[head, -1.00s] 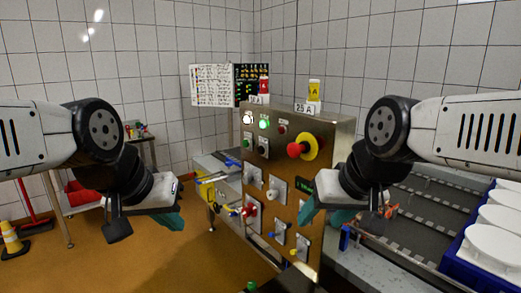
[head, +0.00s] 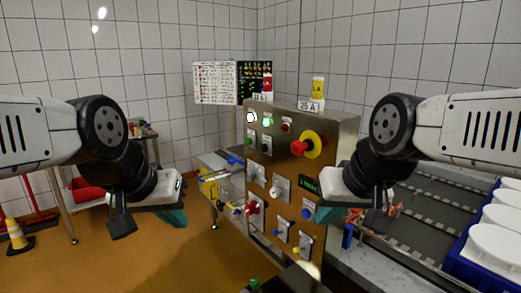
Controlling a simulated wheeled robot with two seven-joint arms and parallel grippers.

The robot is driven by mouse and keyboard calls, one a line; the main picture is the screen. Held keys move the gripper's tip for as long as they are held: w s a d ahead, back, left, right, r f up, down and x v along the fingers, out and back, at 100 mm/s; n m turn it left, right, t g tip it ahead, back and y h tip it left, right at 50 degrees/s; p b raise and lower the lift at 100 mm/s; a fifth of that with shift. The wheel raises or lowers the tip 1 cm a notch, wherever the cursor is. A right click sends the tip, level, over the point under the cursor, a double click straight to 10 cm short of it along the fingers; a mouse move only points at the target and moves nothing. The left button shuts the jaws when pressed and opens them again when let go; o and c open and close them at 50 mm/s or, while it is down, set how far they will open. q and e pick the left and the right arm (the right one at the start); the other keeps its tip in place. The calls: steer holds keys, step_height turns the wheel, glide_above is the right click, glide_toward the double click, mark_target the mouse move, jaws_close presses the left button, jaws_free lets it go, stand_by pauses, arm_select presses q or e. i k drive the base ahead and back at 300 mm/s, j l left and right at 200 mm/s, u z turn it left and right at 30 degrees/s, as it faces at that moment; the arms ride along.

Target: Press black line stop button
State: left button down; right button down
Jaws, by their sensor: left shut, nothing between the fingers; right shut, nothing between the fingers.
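The steel control panel (head: 343,128) stands upright in the middle of the head view. A small black button (head: 266,148) sits on its upper left face, right of a green button (head: 249,141) and below a lit green lamp (head: 267,122). A large red mushroom button (head: 300,148) on a yellow ring is to the right. My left gripper (head: 148,218) is shut and empty, well left of the panel. My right gripper (head: 350,218) is shut and empty, in front of the panel's lower right edge. Both are apart from the black button, and nothing covers it.
Several knobs and levers, including a red valve knob (head: 251,207), stick out of the lower panel. A conveyor (head: 430,205) and a blue crate (head: 462,252) with white moulds are on the right. A yellow cone (head: 17,234) stands far left.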

mark_target(264, 147)
steer(key=z, duration=0.3)
steer(key=k+j+z, duration=0.1)
steer(key=j+z, duration=0.3)
steer(key=k+j+z, duration=0.1)
steer(key=j+z, duration=0.25)
steer(key=j, duration=0.15)
steer(key=k+j, duration=0.15)
steer(key=j, duration=0.2)
steer(key=k+j+z, duration=0.1)
steer(key=j, duration=0.25)
steer(key=k+j, duration=0.2)
steer(key=k+j+z, duration=0.1)
steer(key=j, duration=0.35)
